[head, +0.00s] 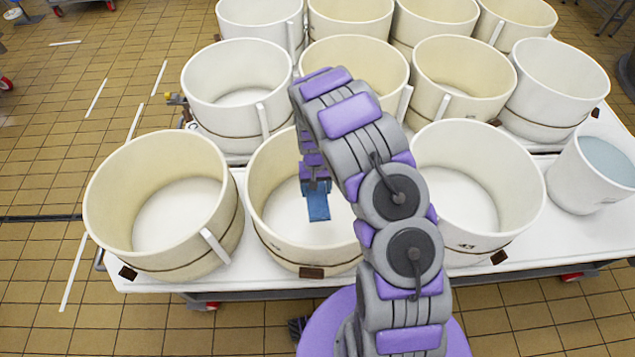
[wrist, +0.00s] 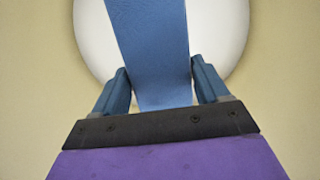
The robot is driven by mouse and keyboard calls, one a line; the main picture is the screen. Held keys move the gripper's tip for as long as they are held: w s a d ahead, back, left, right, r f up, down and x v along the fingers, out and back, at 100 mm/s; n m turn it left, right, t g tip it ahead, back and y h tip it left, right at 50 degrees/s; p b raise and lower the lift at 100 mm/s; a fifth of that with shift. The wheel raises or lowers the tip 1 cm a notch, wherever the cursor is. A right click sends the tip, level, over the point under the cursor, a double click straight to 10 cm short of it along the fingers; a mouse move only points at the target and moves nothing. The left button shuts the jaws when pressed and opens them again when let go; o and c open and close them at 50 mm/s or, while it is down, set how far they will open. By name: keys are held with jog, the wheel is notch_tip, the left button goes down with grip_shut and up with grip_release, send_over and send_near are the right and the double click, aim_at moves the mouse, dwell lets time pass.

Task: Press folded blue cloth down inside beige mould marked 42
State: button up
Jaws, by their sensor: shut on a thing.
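The folded blue cloth (head: 318,206) hangs as a flat strip below my gripper (head: 316,186) inside the middle front beige mould (head: 290,247). The mould has a small dark mark on its front wall, too small to read as a number. In the wrist view the cloth (wrist: 153,40) runs between the two fingers of my gripper (wrist: 160,70), which is shut on it. The mould's white floor (wrist: 232,38) shows behind the cloth. I cannot tell whether the cloth touches the floor. My arm hides the mould's right side.
A beige mould (head: 120,225) stands to the left and another (head: 525,205) to the right on the white table (head: 250,275). Several more moulds stand behind. A white bucket (head: 580,188) with bluish content is at the far right.

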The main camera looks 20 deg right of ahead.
jog(key=shift+f, duration=0.45)
jog(key=f, duration=0.1)
jog(key=d+f, duration=0.1)
jog(key=f, duration=0.1)
jog(key=shift+d+b, duration=0.2)
jog(key=shift+b, duration=0.1)
jog(key=shift+f, duration=0.45)
jog(key=shift+a+f+b, duration=0.15)
jog(key=shift+f+b, duration=0.9)
jog(key=shift+f, duration=2.3)
jog(key=shift+a+f+b, duration=0.15)
jog(key=shift+f+b, duration=0.2)
jog(key=shift+f, duration=0.5)
jog(key=shift+a+f+b, duration=0.15)
jog(key=shift+f+b, duration=0.15)
jog(key=shift+f, duration=0.55)
jog(key=shift+d+f, duration=0.2)
jog(key=shift+f, duration=0.25)
jog(key=shift+s+f, duration=0.1)
jog(key=shift+f, duration=0.85)
